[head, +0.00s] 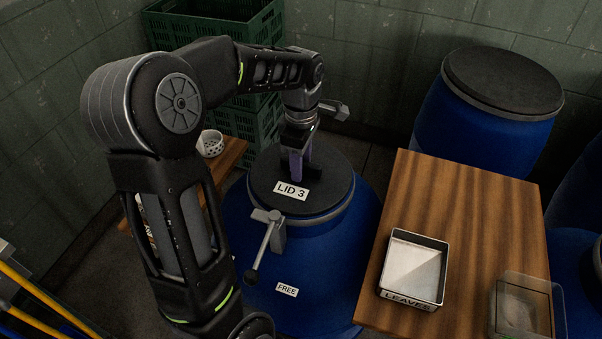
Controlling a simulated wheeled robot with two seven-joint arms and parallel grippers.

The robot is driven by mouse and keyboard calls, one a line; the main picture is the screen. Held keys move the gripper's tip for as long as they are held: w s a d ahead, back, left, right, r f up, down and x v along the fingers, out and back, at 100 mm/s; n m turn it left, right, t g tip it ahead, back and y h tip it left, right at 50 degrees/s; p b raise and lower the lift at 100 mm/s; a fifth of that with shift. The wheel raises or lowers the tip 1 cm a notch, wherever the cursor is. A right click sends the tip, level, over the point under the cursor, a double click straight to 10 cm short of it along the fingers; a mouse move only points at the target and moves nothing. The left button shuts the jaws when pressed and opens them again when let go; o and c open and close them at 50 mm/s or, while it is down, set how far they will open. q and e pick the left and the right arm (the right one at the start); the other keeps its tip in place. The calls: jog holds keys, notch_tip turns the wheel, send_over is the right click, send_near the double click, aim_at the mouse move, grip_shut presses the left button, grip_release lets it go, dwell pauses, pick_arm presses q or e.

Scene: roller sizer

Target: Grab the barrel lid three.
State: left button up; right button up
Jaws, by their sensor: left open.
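The barrel lid three (330,200) is a dark round lid with a white "LID 3" label. It sits on top of a blue barrel (330,265) in the middle of the head view. A grey clamp lever (265,245) is at the lid's front rim, and a "FREE" label is on the barrel below it. My left gripper (302,174) points down over the middle of the lid, open, around or beside a dark raised part there that looks like the handle. The fingers partly hide that part, and I cannot tell whether they touch it. My right gripper does not show.
A wooden table (465,195) at right bears a metal tray labelled "LEAVES" (413,268) and a clear container (522,308). Another blue barrel (480,140) with a dark lid stands behind. Green crates (225,25) are stacked behind my left arm, near a patterned cup (210,144).

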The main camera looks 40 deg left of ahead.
pick_arm(q)
jog(key=shift+c, duration=0.5)
grip_shut()
dwell(0.8)
